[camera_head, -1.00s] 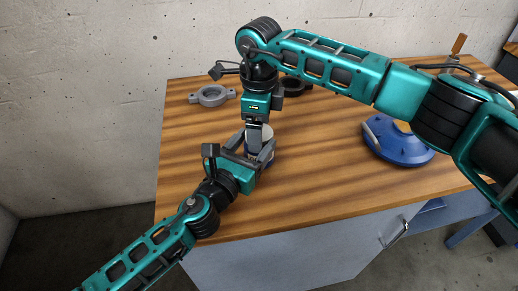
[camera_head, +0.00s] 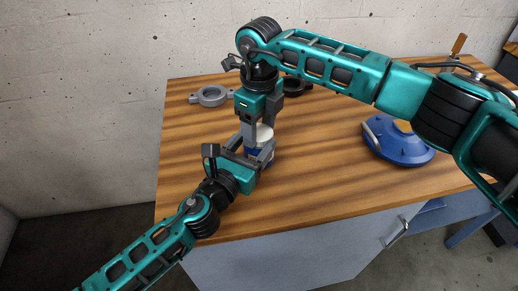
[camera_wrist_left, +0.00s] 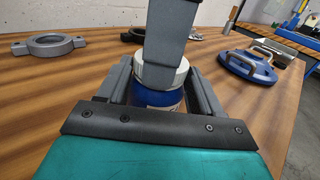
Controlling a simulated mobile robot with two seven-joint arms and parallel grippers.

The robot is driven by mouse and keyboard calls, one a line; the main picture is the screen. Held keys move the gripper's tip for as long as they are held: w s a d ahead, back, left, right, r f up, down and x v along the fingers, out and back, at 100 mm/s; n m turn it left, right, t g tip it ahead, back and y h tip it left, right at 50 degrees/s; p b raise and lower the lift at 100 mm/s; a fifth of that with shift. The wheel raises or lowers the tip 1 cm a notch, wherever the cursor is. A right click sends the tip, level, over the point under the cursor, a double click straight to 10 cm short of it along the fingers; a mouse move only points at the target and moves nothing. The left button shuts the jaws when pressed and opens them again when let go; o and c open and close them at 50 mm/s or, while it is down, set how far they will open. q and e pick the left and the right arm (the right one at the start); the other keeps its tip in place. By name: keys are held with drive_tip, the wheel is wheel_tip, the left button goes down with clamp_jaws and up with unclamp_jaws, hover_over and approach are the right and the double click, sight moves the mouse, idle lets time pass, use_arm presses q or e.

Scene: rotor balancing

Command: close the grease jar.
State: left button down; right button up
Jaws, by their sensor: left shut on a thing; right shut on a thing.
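The grease jar (camera_wrist_left: 160,99) is blue with a white lid (camera_wrist_left: 152,76) on top. It stands upright near the front left of the wooden table. It also shows in the head view (camera_head: 251,153), partly hidden by my grippers. My left gripper (camera_head: 262,152) is shut around the jar's body from the front. My right gripper (camera_head: 257,131) points down from above, shut on the lid. In the left wrist view the right gripper's finger (camera_wrist_left: 170,40) covers part of the lid. Whether the lid sits fully down on the jar cannot be told.
A grey ring-shaped part (camera_head: 212,96) lies at the table's back left, and a dark ring part (camera_head: 296,84) lies behind my right gripper. A blue disc with handles (camera_head: 402,146) lies to the right. The wooden table (camera_head: 320,180) is clear between jar and disc.

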use_arm(q)
drive_tip(key=shift+s+f, duration=0.1)
drive_tip(key=shift+f, duration=0.25)
use_arm(e)
drive_tip(key=shift+m, duration=0.8)
drive_tip(key=shift+s, duration=0.1)
drive_tip(key=o, duration=1.2)
drive_tip(key=shift+r, duration=0.1)
drive_tip(key=shift+r, duration=2.15)
drive_tip(key=shift+c, duration=0.5)
